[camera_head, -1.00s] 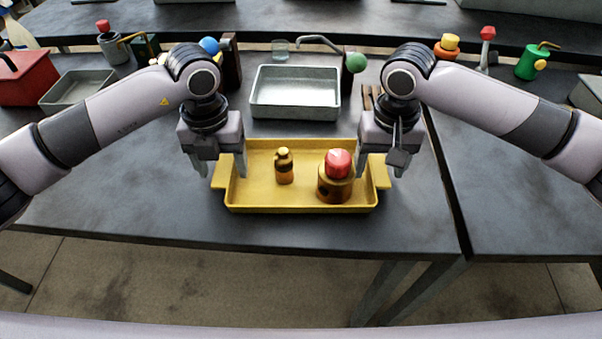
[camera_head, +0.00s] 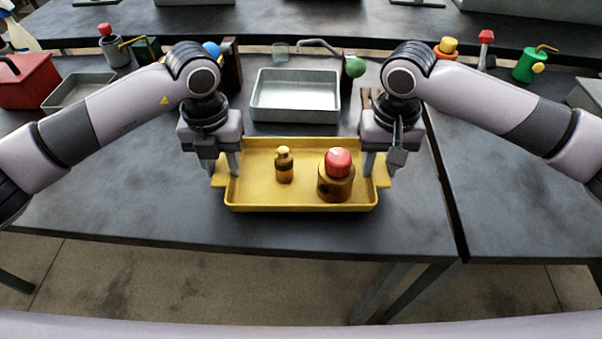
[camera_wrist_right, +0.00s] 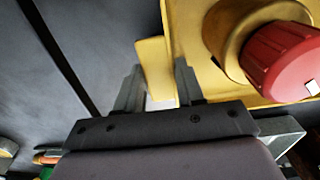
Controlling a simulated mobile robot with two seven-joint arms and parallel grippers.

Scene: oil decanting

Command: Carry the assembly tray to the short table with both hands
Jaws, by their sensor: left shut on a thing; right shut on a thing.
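The yellow assembly tray (camera_head: 300,206) lies on the dark table in front of me, with a tab handle at each short side. In it stand a small amber bottle with a yellow top (camera_head: 284,166) and a wider brown-and-gold container with a red cap (camera_head: 337,176). My left gripper (camera_head: 223,172) is shut on the tray's left handle. My right gripper (camera_head: 377,172) is shut on its right handle. The right wrist view shows the right fingers (camera_wrist_right: 160,88) either side of the yellow handle (camera_wrist_right: 153,68). I cannot tell which table is the short one.
A grey metal pan (camera_head: 295,95) stands just behind the tray. A red can (camera_head: 27,82) and another grey tray (camera_head: 78,90) are at the left. A green oil can (camera_head: 529,65) is at the back right. A narrow gap (camera_head: 447,190) separates the table from the right one.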

